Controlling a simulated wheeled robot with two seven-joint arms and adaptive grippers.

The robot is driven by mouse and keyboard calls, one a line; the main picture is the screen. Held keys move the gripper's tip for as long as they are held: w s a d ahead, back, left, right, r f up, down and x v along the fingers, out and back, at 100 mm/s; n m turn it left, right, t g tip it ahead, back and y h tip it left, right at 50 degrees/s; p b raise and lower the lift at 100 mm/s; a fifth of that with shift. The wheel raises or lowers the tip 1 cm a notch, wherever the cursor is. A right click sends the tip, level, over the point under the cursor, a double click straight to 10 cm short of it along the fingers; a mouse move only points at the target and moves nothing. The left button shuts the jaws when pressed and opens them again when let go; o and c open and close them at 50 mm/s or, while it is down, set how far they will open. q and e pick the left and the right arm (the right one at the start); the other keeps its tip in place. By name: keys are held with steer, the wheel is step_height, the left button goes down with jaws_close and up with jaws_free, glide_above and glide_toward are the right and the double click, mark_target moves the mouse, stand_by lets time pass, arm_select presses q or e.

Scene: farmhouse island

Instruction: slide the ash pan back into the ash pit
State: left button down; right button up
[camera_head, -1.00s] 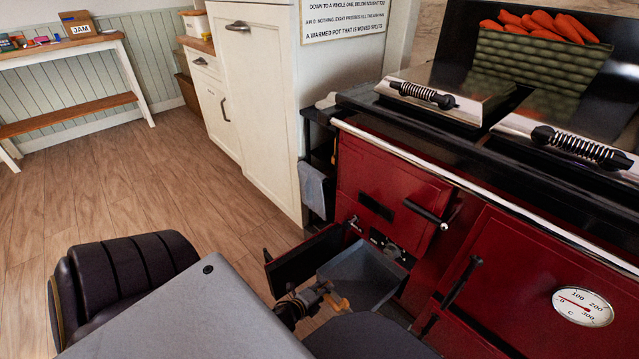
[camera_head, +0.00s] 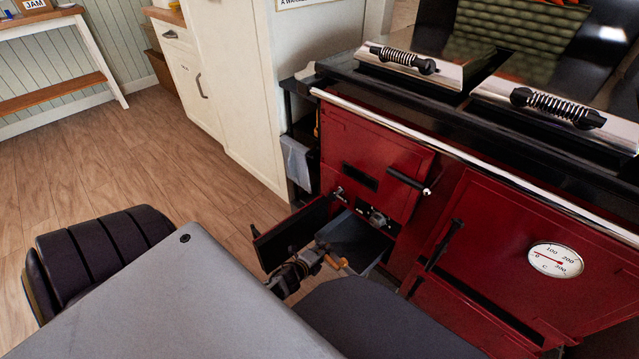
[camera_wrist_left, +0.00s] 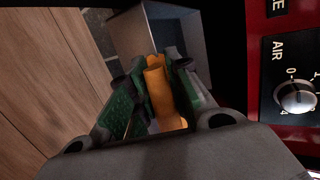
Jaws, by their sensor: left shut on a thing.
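The ash pan (camera_head: 362,240) is a grey open metal box. It sticks partly out of the low opening at the left end of the red range (camera_head: 470,225), beside an open dark red door (camera_head: 292,236). My left gripper (camera_head: 322,258) is at the pan's near end, shut on its orange-brown handle (camera_head: 338,264). In the left wrist view, the green-padded fingers (camera_wrist_left: 158,88) close around the orange handle (camera_wrist_left: 160,95), with the grey pan (camera_wrist_left: 185,35) beyond them. The pan's far end is hidden in the range. My right gripper is not in view.
The open door stands close to the left of the pan and my gripper. The air dial (camera_wrist_left: 295,97) is on the red front right of the pan. A white cabinet (camera_head: 235,85) stands left of the range. Wooden floor (camera_head: 130,150) lies clear at left.

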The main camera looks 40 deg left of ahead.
arm_select(q)
steer(key=shift+w+d, duration=0.15)
steer(key=shift+w, duration=1.65)
steer(key=shift+w+d+b, duration=0.1)
steer(key=shift+w+b, duration=0.4)
steer(key=shift+w, duration=1.15)
steer(key=shift+w+d+f, duration=0.1)
steer(key=shift+w, duration=0.85)
steer(key=shift+w+b, duration=0.4)
steer(key=shift+w, duration=0.55)
steer(key=shift+w+d+f+b, duration=0.15)
steer(key=shift+w+b, duration=0.2)
steer(key=shift+w, duration=0.85)
steer(key=shift+w+d+f+b, duration=0.1)
steer(key=shift+w+b, duration=0.3)
steer(key=shift+w, duration=0.75)
steer(key=shift+w+f, duration=0.1)
steer(key=shift+w, duration=0.55)
steer(key=shift+w+d+b, duration=0.1)
steer(key=shift+w+b, duration=0.2)
steer(key=shift+b, duration=0.1)
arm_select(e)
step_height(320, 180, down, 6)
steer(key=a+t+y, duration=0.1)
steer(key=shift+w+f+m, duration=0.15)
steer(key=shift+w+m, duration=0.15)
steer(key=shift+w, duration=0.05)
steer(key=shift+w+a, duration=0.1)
